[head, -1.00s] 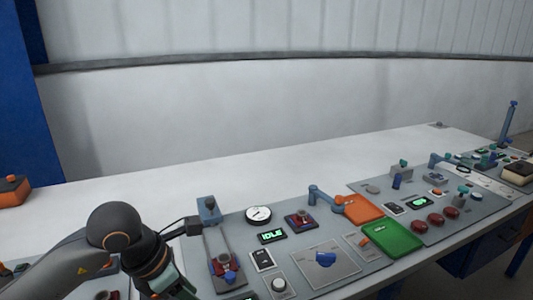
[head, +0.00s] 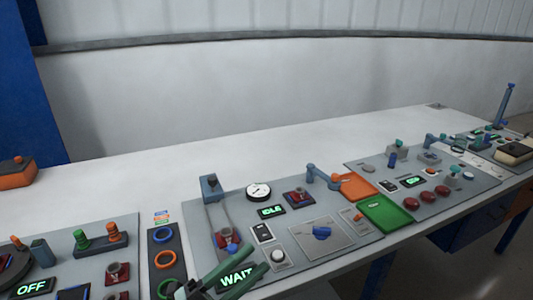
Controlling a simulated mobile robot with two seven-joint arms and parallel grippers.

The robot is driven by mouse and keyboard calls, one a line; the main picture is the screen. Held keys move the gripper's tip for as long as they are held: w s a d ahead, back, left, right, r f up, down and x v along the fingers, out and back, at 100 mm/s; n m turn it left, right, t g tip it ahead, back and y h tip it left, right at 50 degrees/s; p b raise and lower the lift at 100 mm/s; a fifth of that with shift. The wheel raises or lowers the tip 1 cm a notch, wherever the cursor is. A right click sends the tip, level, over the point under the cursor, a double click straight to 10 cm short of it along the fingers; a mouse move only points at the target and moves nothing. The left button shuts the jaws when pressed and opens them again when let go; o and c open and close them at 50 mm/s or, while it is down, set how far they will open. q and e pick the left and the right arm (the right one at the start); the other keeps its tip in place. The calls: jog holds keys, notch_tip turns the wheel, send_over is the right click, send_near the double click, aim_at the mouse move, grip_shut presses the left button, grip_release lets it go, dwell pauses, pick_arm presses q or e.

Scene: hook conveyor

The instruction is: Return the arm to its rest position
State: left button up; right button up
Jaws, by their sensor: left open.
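My left gripper (head: 248,261) shows at the bottom edge, left of centre. Its two green fingers are apart with nothing between them. They are in front of a lit display reading WAIT (head: 235,278) and partly cover it. The rest of my left arm is out of the picture. My right gripper is not in view.
A grey control panel (head: 345,258) carries an IDLE display (head: 271,211), a white gauge (head: 258,191) and a blue knob (head: 322,233). Orange (head: 358,186) and green (head: 385,215) trays lie to its right. Coloured rings (head: 165,259) are at lower left. The white table behind is mostly clear.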

pick_arm(q)
jog(key=w+a+f+n+t+y, duration=0.2)
jog(key=a+f+n+t+y, duration=0.4)
jog(key=f+n+y, duration=0.6)
jog(key=s+a+f+n+g+y, duration=0.1)
jog(key=s+a+f+n+g, duration=0.1)
jog(key=s+f, duration=0.3)
jog(key=s+a+f+n+g+y+p, duration=0.1)
jog(key=s+a+f+n+g+y, duration=0.1)
jog(key=f, duration=0.6)
jog(key=s+a+f+n+g+y, duration=0.1)
jog(key=s+a+f+n+g, duration=0.2)
jog(key=s+f+n+g, duration=0.2)
jog(key=s+f+n, duration=0.1)
jog(key=s+f, duration=0.1)
jog(key=s, duration=0.1)
jog(key=shift+s+a+f+n+g, duration=0.25)
jog(key=shift+s+n+g, duration=0.05)
jog(key=shift+s, duration=0.05)
